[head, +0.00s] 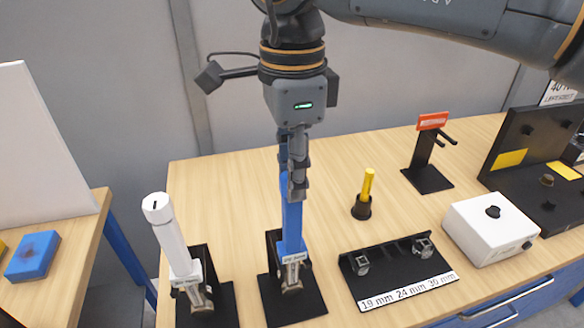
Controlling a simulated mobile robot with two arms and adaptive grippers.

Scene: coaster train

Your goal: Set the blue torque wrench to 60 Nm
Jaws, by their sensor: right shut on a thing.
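The blue torque wrench (291,232) stands upright in a black stand (300,306) at the front middle of the bench. My right gripper (296,182) comes from above and is shut on the upper part of its handle. The fingers cover the top of the handle. A small white label sits low on the wrench; its text is too small to read, and I cannot tell the set torque. My left gripper is not in view.
A white wrench (172,240) stands in a similar stand to the left. To the right are a socket rack (400,262) labelled 19, 24 and 30 mm, a yellow-handled tool (368,184), a red-topped stand (428,172) and a white box (489,232) with a knob.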

